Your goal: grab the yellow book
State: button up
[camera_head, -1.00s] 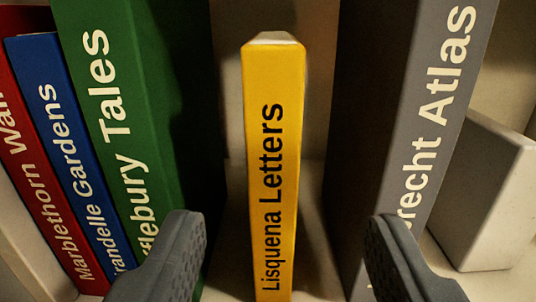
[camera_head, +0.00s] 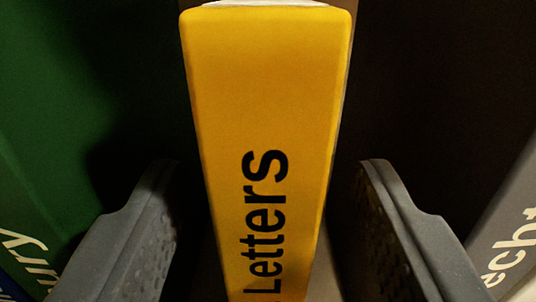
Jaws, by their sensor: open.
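The yellow book (camera_head: 265,100) stands upright in the middle of the view, its spine facing me, with "Letters" in black on it. My gripper (camera_head: 268,210) is open. Its two grey fingers stand one on each side of the book, with a dark gap between each finger and the book's sides. The lower part of the book runs out of the bottom of the picture.
A green book (camera_head: 45,130) stands close at the left, beyond my left finger. A grey book (camera_head: 512,235) stands at the right, its side in dark shadow. A bit of a blue book (camera_head: 12,288) shows at the lower left corner.

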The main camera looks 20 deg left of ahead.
jog(key=shift+r+b+x, duration=0.1)
jog(key=shift+b+x, duration=0.25)
jog(key=shift+x, duration=0.9)
jog(key=shift+r+b+x, duration=0.15)
jog(key=shift+b+x, duration=0.15)
jog(key=shift+x, duration=1)
grip_shut()
